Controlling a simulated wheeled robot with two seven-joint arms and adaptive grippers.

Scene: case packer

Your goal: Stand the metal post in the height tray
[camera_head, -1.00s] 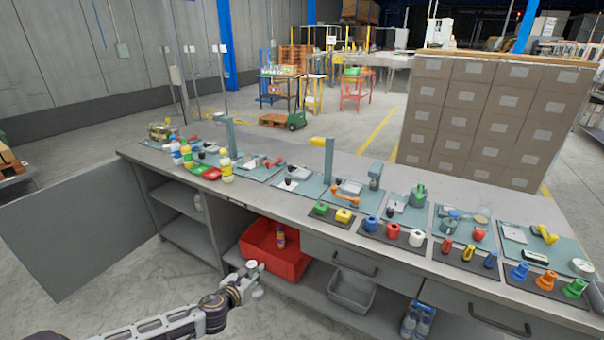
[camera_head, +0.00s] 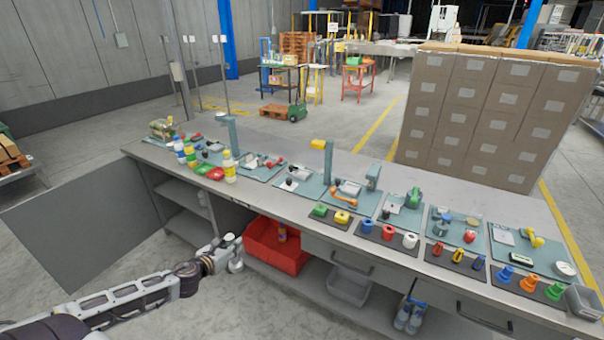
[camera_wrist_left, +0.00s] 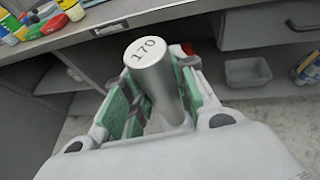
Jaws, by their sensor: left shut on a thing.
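My left gripper (camera_head: 232,254) is low in front of the bench, below the bench top and left of the red bin. In the left wrist view the gripper (camera_wrist_left: 157,72) has its green-padded fingers shut on the metal post (camera_wrist_left: 160,85). The post is a smooth silver cylinder with "170" on its end face, which points toward the camera. Several dark trays with coloured pieces line the bench front; I cannot tell which, if any, is the height tray. My right gripper is not in view.
The long grey bench (camera_head: 295,207) carries blue-green mats with tools and bottles. A red bin (camera_head: 275,262) and a grey bin (camera_head: 348,288) stand on its lower shelf. An open cabinet door (camera_head: 85,225) sticks out at left. The floor before the bench is clear.

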